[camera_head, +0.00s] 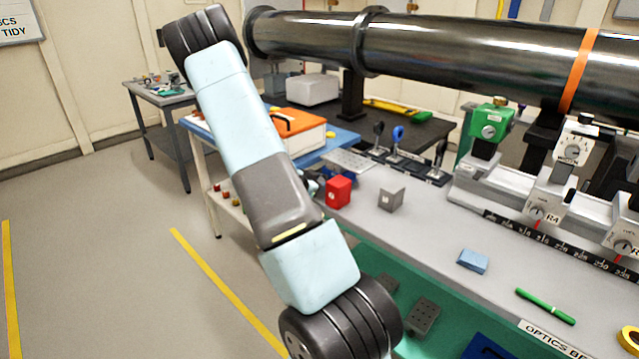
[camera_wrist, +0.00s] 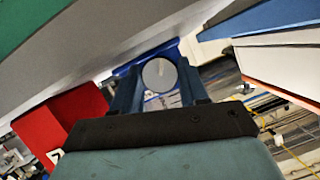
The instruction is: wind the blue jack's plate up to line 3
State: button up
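The blue jack (camera_head: 347,172) shows only as a small blue patch on the bench in the head view, behind the red block and partly hidden by my arm. In the wrist view, blue parts of the jack (camera_wrist: 130,67) lie beyond my gripper (camera_wrist: 160,80). A round grey knob (camera_wrist: 159,75) faces me between the two dark blue fingers. The fingers stand apart and closely flank the knob. I cannot tell whether they touch it. The jack's plate, its scale and line 3 cannot be made out.
A red block (camera_head: 338,192) stands close to the jack, and shows at left in the wrist view (camera_wrist: 62,122). A grey block (camera_head: 391,199), a light blue block (camera_head: 473,261) and a green pen (camera_head: 545,306) lie on the bench. A large pipe (camera_head: 450,55) runs above. An orange-topped box (camera_head: 297,130) stands behind my arm.

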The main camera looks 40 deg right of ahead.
jog(key=o, duration=0.4)
jog(key=shift+o, duration=0.2)
jog(key=v, duration=1.3)
jog(key=shift+a, duration=0.35)
